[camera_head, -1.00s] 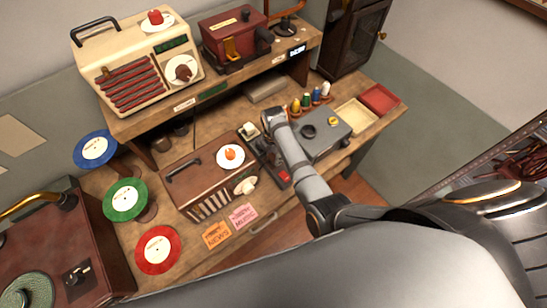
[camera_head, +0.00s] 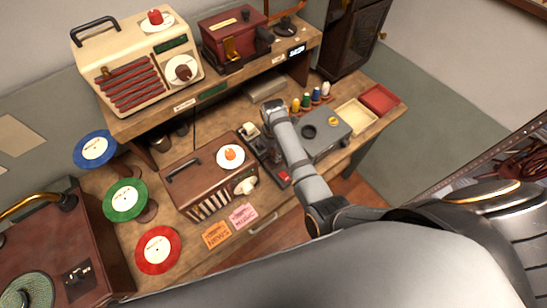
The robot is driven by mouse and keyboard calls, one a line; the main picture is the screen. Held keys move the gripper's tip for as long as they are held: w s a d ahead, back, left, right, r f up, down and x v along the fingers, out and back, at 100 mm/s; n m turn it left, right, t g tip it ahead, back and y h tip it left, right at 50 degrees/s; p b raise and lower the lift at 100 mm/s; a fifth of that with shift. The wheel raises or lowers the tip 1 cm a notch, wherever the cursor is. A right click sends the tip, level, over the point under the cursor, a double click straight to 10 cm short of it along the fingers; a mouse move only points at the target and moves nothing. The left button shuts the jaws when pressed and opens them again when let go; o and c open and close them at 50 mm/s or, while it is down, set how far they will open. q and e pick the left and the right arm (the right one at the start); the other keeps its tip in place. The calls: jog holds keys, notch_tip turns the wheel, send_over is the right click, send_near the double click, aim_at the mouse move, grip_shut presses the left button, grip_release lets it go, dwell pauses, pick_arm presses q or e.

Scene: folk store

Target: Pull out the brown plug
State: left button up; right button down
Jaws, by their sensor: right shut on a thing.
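My right arm comes in from the lower right and reaches over the workbench. My right gripper (camera_head: 270,108) is at its far end, above a dark power strip (camera_head: 264,152) with a red switch (camera_head: 284,177). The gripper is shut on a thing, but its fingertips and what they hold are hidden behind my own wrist. I cannot make out the brown plug itself. A white plug-like piece (camera_head: 249,130) sits at the strip's far end, just left of my wrist. My left gripper is not in view.
A brown box device (camera_head: 200,175) stands close left of the strip. A grey case (camera_head: 322,135) stands close right. Several coloured spools (camera_head: 306,101) are just behind the case. The raised shelf (camera_head: 150,120) carries a cream radio (camera_head: 130,70) and a dark red box (camera_head: 234,40).

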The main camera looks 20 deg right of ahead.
jog(key=shift+r, duration=1.5)
